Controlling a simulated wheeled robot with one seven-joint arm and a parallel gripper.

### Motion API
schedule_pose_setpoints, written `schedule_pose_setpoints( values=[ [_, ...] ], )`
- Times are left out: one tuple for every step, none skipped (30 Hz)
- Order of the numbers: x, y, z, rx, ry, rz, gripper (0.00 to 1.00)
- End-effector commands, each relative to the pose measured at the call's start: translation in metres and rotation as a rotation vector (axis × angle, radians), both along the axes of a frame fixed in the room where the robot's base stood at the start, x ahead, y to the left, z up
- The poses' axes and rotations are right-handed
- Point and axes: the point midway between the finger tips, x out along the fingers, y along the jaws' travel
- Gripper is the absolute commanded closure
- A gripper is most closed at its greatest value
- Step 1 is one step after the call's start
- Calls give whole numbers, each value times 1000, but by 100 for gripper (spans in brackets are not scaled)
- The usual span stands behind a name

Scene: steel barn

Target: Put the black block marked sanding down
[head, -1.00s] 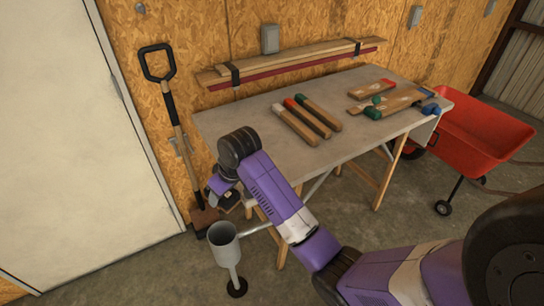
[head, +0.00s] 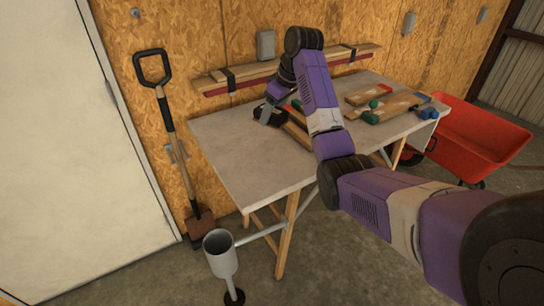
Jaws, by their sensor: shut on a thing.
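My gripper (head: 268,115) is over the far left part of the grey workbench top (head: 240,160). It is shut on a dark block (head: 279,119), only partly visible between and beside the fingers. Any marking on the block cannot be read at this size. The block is at or just above the bench top; I cannot tell whether it touches. It is close to the left of the wooden pieces with coloured ends (head: 297,134), which my arm partly hides.
More wooden pieces (head: 392,106) with green and blue parts lie at the bench's right. Boards (head: 230,80) hang on the wall behind. A shovel (head: 165,110) leans left, a grey cup on a stand (head: 220,255) is in front, a red wheelbarrow (head: 480,140) right. The bench's front left is bare.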

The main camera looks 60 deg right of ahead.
Motion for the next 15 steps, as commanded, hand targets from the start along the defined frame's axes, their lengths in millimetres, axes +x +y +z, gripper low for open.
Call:
schedule_pose_setpoints(
  values=[
    [-1,1,-13,3,4,-1,75],
    [-2,1,-21,4,4,-1,75],
    [-2,0,-30,3,4,-1,75],
    [-2,0,-37,3,5,-1,75],
    [-2,0,-44,3,4,-2,75],
    [-2,0,-54,3,4,-2,75],
    [-2,0,-62,4,4,-3,75],
    [-2,1,-69,3,4,-2,75],
    [-2,1,-78,2,4,-1,75],
    [-1,1,-84,1,4,-2,75],
    [-1,1,-90,2,4,-1,75],
    [-1,0,-96,1,3,-2,75],
    [-1,0,-101,1,3,-2,75],
    [-1,0,-104,0,2,-2,75],
    [-1,0,-109,0,1,-2,75]
  ],
)
